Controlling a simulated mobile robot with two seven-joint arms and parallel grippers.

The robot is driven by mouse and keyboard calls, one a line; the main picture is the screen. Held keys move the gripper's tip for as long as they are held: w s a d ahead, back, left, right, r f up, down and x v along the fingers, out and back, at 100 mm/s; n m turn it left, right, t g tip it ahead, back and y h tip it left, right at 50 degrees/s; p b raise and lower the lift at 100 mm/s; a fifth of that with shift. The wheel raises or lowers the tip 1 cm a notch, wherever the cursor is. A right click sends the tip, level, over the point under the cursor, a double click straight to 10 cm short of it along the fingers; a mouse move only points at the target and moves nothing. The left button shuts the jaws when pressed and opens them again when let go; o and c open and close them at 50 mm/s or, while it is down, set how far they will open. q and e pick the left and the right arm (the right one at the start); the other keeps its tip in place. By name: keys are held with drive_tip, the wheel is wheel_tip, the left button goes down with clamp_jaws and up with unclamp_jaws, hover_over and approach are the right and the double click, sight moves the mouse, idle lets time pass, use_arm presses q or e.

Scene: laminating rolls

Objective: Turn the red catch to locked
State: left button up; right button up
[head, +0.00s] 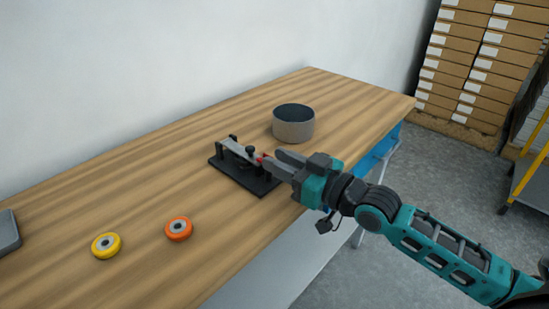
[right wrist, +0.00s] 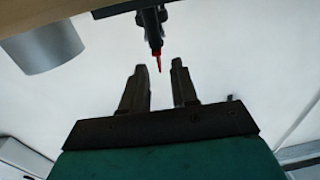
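The red catch (head: 261,160) is a small red piece at the right end of a dark clamp-like device (head: 237,170) on the wooden table. My right gripper (head: 273,160) reaches in from the right, with its fingertips close to the catch. In the right wrist view the red catch (right wrist: 157,52) shows as a thin tapered piece on a dark mount. The two fingers of my right gripper (right wrist: 158,80) stand apart, with the catch's tip just ahead of the gap and nothing held. I cannot tell whether they touch. My left gripper is not in view.
A grey round container (head: 293,130) stands behind the device. A yellow roll (head: 106,254) and an orange roll (head: 179,237) lie at the front left of the table (head: 90,220). A grey flat object (head: 8,232) is at the left edge. Stacked boxes (head: 470,70) stand beyond the table.

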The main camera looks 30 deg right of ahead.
drive_tip(key=shift+x, duration=0.9)
drive_tip(key=shift+c, duration=0.2)
clamp_jaws()
